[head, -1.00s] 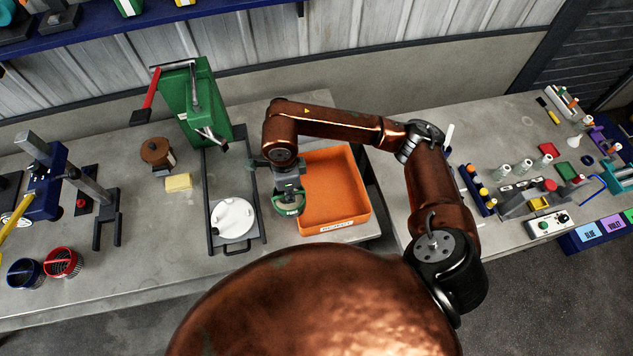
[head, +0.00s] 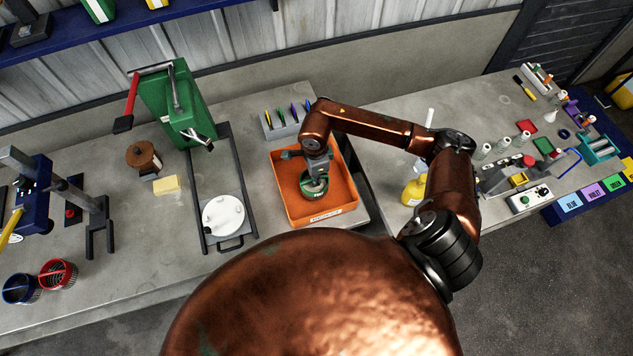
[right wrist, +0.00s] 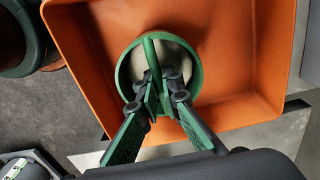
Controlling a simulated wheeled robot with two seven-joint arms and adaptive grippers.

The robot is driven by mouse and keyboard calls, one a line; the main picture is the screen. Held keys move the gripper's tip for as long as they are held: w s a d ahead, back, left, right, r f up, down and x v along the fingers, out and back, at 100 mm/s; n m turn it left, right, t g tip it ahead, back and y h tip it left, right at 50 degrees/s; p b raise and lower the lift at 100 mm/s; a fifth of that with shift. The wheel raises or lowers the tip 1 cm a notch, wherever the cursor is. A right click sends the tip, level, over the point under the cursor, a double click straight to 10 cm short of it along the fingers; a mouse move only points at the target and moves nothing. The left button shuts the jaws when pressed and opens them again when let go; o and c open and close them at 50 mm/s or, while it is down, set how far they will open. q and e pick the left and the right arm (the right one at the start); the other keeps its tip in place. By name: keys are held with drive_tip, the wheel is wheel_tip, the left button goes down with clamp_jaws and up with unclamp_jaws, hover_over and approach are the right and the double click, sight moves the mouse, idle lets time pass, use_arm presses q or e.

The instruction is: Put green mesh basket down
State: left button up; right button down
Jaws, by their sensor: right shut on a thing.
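The green mesh basket (head: 314,185) is round with a green rim and a bar across its top. In the head view it is over the orange tray (head: 284,194), inside the tray's outline. My right gripper (head: 316,170) is above it and shut on its bar. In the right wrist view the fingers (right wrist: 162,92) pinch the bar of the basket (right wrist: 122,72), with the orange tray floor (right wrist: 230,65) behind. I cannot tell whether the basket touches the tray floor. The gripper hides part of the basket. My left gripper is not in view.
A white round disc (head: 223,215) on a dark rail frame stands left of the tray, with a green press (head: 172,105) behind. A rack of coloured tools (head: 284,124) is behind the tray. A yellow bottle (head: 413,191) stands to its right. Red (head: 58,274) and blue (head: 20,288) baskets are far left.

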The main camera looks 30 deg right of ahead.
drive_tip(key=shift+d+f+p, duration=0.15)
drive_tip(key=shift+f+p, duration=0.05)
drive_tip(key=shift+f, duration=0.7)
drive_tip(key=shift+d+f+p, duration=0.1)
drive_tip(key=shift+f+p, duration=0.05)
drive_tip(key=shift+f, duration=0.75)
drive_tip(key=shift+f, duration=0.1)
drive_tip(key=c, duration=2.1)
unclamp_jaws()
wheel_tip(320, 180, up, 12)
drive_tip(key=shift+r+b, duration=0.1)
drive_tip(key=shift+b, duration=0.55)
